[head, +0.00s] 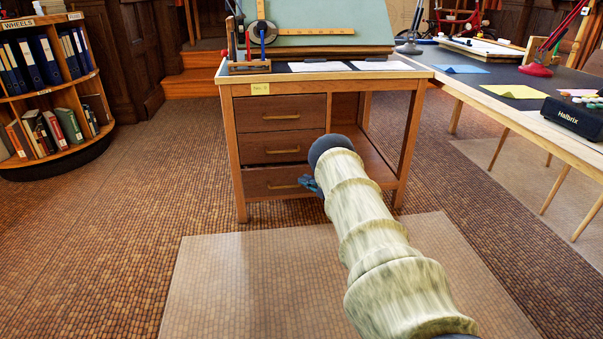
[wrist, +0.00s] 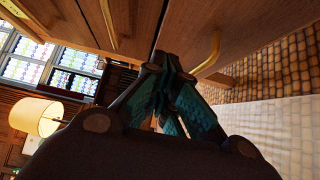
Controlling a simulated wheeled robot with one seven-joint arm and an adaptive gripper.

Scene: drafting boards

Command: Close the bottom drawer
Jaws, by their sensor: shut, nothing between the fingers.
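The wooden desk (head: 236,150) has a stack of three brown drawers with brass handles. The bottom drawer (head: 262,183) shows a dark gap along its top edge and looks a little out from the drawers above. Its front also fills the upper right of the wrist view (wrist: 240,22), with its brass handle (wrist: 211,54) beside my fingers. My gripper (head: 307,183) has teal fingers and is at the right end of the bottom drawer's front, partly hidden by my arm. In the wrist view my gripper (wrist: 166,64) is shut and empty, close to the drawer front; I cannot tell whether it touches.
The middle drawer (head: 262,149) and top drawer (head: 262,114) look shut. An open bay lies right of the drawers. A long table (head: 480,75) stands at right and a round bookshelf (head: 60,97) at left. A clear floor mat (head: 230,290) lies in front; the floor around is free.

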